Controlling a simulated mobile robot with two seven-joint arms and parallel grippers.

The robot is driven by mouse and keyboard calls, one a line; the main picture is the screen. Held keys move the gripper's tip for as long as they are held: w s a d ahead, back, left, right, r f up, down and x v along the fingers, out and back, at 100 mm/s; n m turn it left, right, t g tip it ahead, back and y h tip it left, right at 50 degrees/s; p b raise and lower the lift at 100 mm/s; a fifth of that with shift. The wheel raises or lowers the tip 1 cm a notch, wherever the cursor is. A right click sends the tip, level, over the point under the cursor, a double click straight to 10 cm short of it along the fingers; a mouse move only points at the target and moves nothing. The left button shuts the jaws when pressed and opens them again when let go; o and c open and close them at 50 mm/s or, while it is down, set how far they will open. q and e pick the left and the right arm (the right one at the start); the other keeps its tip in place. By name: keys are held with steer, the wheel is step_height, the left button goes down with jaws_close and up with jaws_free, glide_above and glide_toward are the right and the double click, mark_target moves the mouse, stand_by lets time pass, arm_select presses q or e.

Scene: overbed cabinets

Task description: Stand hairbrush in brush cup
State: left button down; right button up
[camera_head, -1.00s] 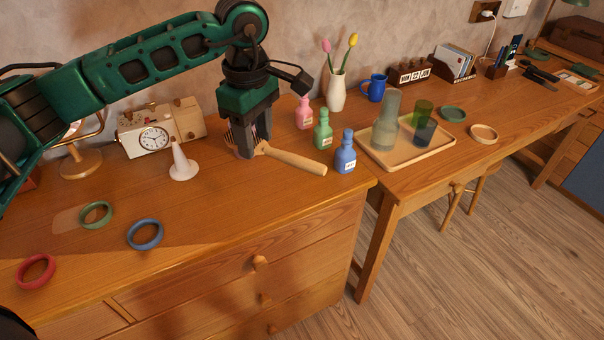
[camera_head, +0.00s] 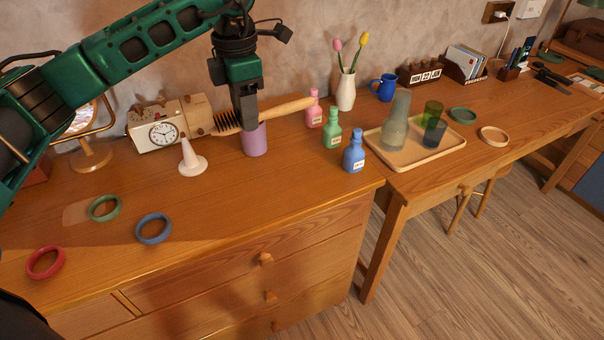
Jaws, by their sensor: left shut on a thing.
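The hairbrush (camera_head: 285,109) has a light wooden handle and a dark bristled head (camera_head: 227,122). My left gripper (camera_head: 246,122) is shut on it near where head and handle meet. The brush lies roughly level, head to the left and handle to the right, raised above the dresser top. The purple brush cup (camera_head: 255,142) stands upright on the dresser, just below the gripper and brush in the picture; its rim is partly hidden by them. I cannot tell the exact gap between brush and cup. My right gripper is not in view.
A white cone (camera_head: 191,161) and a clock (camera_head: 160,134) stand left of the cup. Pink (camera_head: 313,112), green (camera_head: 332,132) and blue (camera_head: 353,154) bottles stand to the right. Rings, including a blue one (camera_head: 153,229), lie front left. The dresser top before the cup is clear.

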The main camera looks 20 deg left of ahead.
mark_target(257, 196)
arm_select(q)
step_height(257, 196, down, 20)
steer(key=shift+r, duration=0.2)
steer(key=c, duration=0.5)
jaws_free()
